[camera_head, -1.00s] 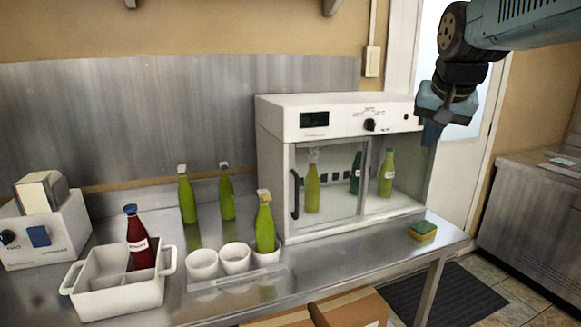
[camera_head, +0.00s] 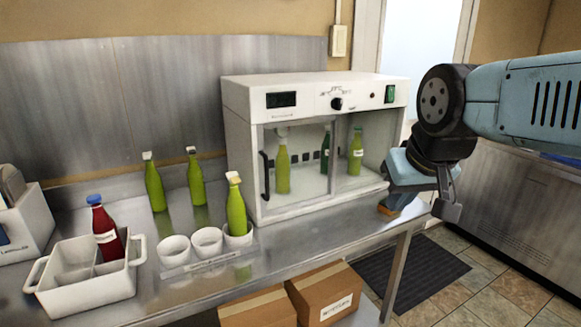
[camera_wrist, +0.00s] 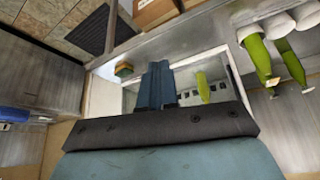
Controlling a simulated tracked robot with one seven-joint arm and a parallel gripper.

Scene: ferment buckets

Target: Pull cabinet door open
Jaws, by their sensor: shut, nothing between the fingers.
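The white cabinet (camera_head: 309,99) stands on the steel counter with its front facing me. Its glazed front (camera_head: 302,163) shows green bottles inside, and the door looks shut. A black vertical handle (camera_head: 265,176) is at the left edge of the front. My gripper (camera_head: 398,200) is at the cabinet's lower right front corner, apart from the handle, and its fingers are partly hidden in the head view. In the wrist view my gripper (camera_wrist: 157,68) has its fingers together and empty, with the cabinet front and a green bottle (camera_wrist: 203,87) beyond them.
The sponge (camera_wrist: 124,70) lies near the cabinet's right corner. Left of the cabinet are green bottles (camera_head: 195,178), white cups (camera_head: 207,241) and a white caddy (camera_head: 92,294) with a red bottle (camera_head: 106,232). Cardboard boxes (camera_head: 325,290) stand below the counter.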

